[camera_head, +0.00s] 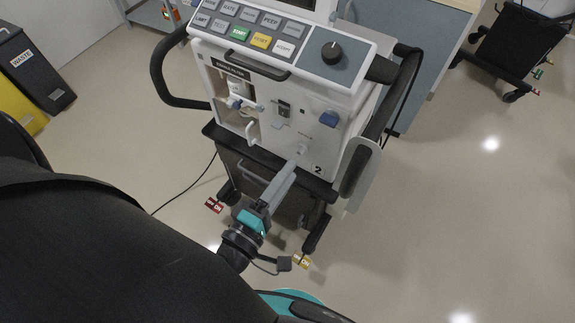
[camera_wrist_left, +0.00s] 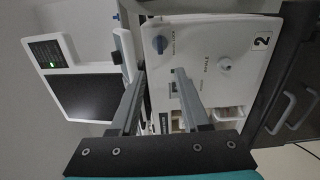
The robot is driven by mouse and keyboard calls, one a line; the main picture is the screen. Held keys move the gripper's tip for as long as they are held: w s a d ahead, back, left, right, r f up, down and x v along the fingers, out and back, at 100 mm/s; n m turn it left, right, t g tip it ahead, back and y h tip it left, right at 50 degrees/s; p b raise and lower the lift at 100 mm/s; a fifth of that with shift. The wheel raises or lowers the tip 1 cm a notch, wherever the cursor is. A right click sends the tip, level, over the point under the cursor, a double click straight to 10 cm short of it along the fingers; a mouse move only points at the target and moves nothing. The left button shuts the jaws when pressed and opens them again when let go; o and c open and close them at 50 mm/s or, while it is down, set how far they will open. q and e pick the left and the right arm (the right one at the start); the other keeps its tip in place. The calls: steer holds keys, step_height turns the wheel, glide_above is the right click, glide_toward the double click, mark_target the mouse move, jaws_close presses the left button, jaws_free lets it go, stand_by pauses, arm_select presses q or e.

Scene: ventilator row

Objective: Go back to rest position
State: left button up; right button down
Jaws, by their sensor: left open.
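My left gripper (camera_head: 294,168) reaches in front of the lower front of a white ventilator (camera_head: 325,115) marked 2. In the left wrist view my left gripper (camera_wrist_left: 160,72) is open, its two grey fingers apart with nothing between them. Beyond the fingers the ventilator's white front (camera_wrist_left: 205,50) shows turned on its side, with a blue knob (camera_wrist_left: 159,44) and a white port (camera_wrist_left: 224,65). I cannot tell whether a fingertip touches the front. My right gripper is not in view.
The ventilator has a button panel (camera_head: 248,27), a dark dial (camera_head: 332,52) and a wheeled base with a red tag (camera_head: 214,205) and a yellow tag (camera_head: 301,261). A WASTE bin (camera_head: 33,70) stands at the left. Another wheeled cart (camera_head: 513,45) is at upper right. The floor at right is clear.

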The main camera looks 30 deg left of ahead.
arm_select(q)
steer(key=s+f+m+g, duration=0.2)
steer(key=f+m+g, duration=0.15)
steer(key=f, duration=0.45)
steer(key=s+a+f+m+g, duration=0.15)
steer(key=f+m, duration=0.25)
steer(key=f, duration=0.4)
steer(key=s+f+m+g, duration=0.2)
steer(key=f+m+g, duration=0.15)
steer(key=f, duration=0.55)
steer(key=s+a+f+m+g, duration=0.1)
steer(key=s+f+m+g, duration=0.3)
steer(key=s+f, duration=0.3)
steer(key=s+a+f+m+g+y, duration=0.1)
steer(key=s+a+f+m+g, duration=0.1)
steer(key=s+f+m+g, duration=0.2)
steer(key=s+f, duration=0.3)
steer(key=s, duration=0.5)
steer(key=shift+s+f+m+y, duration=0.2)
steer(key=shift+s+m+y, duration=0.1)
steer(key=shift+m, duration=0.1)
steer(key=shift+a+g, duration=0.1)
steer(key=shift+g, duration=0.15)
